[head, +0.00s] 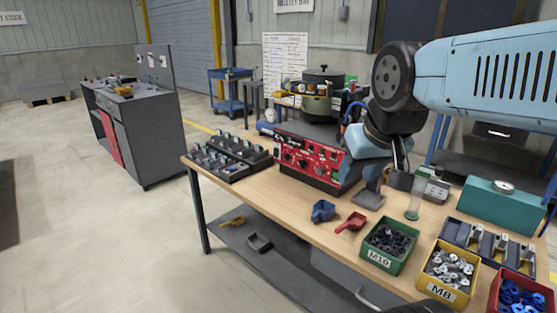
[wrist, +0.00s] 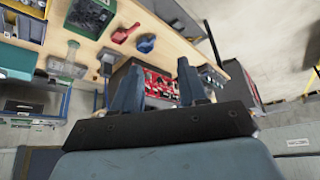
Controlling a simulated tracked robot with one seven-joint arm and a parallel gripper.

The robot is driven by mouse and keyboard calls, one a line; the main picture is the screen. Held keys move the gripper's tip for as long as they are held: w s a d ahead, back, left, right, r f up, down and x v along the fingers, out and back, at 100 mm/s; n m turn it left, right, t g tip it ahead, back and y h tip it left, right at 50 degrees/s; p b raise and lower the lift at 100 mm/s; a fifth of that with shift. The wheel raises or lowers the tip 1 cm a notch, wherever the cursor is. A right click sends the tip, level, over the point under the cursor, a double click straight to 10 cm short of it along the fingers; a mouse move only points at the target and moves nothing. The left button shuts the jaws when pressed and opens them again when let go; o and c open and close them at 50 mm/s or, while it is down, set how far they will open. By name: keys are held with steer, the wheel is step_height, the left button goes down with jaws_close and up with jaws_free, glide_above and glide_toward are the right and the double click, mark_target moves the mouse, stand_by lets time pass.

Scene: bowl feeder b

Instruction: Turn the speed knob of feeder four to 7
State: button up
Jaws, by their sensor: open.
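A red control panel (head: 302,158) with several dark knobs stands at the back of the wooden table in the head view. Its lettering is too small to read, so I cannot tell which knob belongs to feeder four or where it points. My arm covers the area just right of the panel. The red panel (wrist: 160,86) also shows in the wrist view, seen upside down and partly hidden by my fingers. My gripper (wrist: 158,70) is open and empty, its two fingers apart in front of the panel. I see no contact with a knob.
Bowl equipment (head: 318,105) stands behind the panel. A black tray of parts (head: 228,156) lies left of it. A blue scoop (head: 323,211), a red scoop (head: 351,222) and a green M10 bin (head: 388,248) are in front. A clear cylinder (head: 414,203) stands right.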

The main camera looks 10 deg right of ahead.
steer(key=shift+o, duration=0.4)
steer(key=shift+o, duration=0.8)
steer(key=shift+w, duration=0.1)
steer(key=shift+o, duration=0.3)
steer(key=w+d+f+n+g+h, duration=0.1)
steer(key=w+d+n, duration=0.1)
steer(key=w, duration=0.6)
steer(key=w+d+f+n+g+h, duration=0.2)
steer(key=w, duration=0.6)
steer(key=shift+w+d+f+n, duration=0.15)
steer(key=shift+w+f+n, duration=0.05)
steer(key=shift+n, duration=0.1)
steer(key=n+t+h, duration=0.9)
steer(key=n+h, duration=0.2)
steer(key=n, duration=1)
glide_toward(285, 158)
steer(key=x, duration=0.8)
steer(key=shift+w+f, duration=0.1)
steer(key=shift+w, duration=0.15)
steer(key=c, duration=1)
